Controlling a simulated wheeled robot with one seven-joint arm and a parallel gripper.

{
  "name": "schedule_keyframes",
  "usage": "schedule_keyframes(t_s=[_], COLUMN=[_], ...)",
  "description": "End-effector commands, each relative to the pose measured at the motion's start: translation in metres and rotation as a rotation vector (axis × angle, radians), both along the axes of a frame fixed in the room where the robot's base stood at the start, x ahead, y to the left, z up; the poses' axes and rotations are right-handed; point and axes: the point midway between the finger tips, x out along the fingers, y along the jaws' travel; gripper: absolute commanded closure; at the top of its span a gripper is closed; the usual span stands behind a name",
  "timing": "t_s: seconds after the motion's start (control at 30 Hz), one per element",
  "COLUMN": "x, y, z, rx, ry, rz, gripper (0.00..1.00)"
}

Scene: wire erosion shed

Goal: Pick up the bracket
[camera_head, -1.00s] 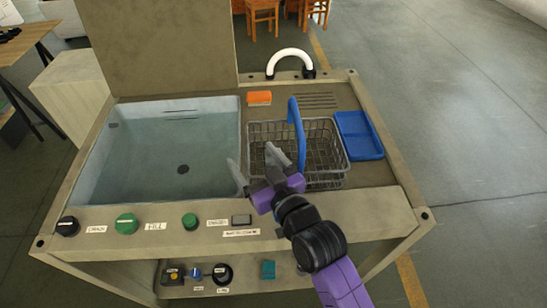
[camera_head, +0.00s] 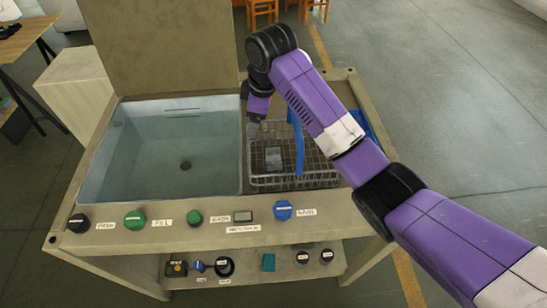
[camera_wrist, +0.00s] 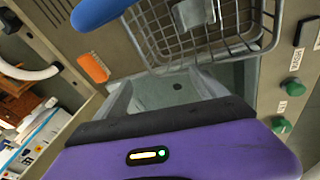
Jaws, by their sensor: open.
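A grey, flat-faced piece that looks like the bracket (camera_head: 273,159) lies in the wire basket (camera_head: 322,177), toward its left side. It shows at the top of the wrist view (camera_wrist: 193,13), inside the basket wires. My gripper (camera_head: 264,126) points down near the basket's far left corner, beyond the bracket. In the wrist view my gripper (camera_wrist: 165,92) is open, its two pale fingers apart with nothing visible between them. The fingers appear clear of the bracket. In the head view the fingertips are hard to make out.
The basket's blue handle (camera_head: 296,137) stands up close to my arm. A water-filled basin (camera_head: 160,150) lies left of the basket. An orange block (camera_wrist: 93,68) sits near the basket. A blue tray (camera_head: 370,128) is partly hidden behind my arm. Knobs line the front panel.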

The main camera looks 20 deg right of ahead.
Motion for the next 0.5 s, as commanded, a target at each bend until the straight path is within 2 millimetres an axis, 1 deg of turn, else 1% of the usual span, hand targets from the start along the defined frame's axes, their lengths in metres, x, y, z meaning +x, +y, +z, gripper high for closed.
schedule_keyframes(t_s=[0.03, 0.1, 0.2, 0.33, 0.5], x=[-0.015, -0.036, -0.058, -0.072, -0.072], y=[-0.004, -0.009, -0.014, -0.018, -0.017], z=[-0.012, -0.025, -0.030, -0.032, -0.051], rx=[-0.027, -0.051, -0.074, -0.093, -0.095], ry=[0.080, 0.175, 0.268, 0.324, 0.324], rz=[0.027, 0.066, 0.114, 0.161, 0.175], gripper=[0.18, 0.18, 0.18, 0.18, 0.18])
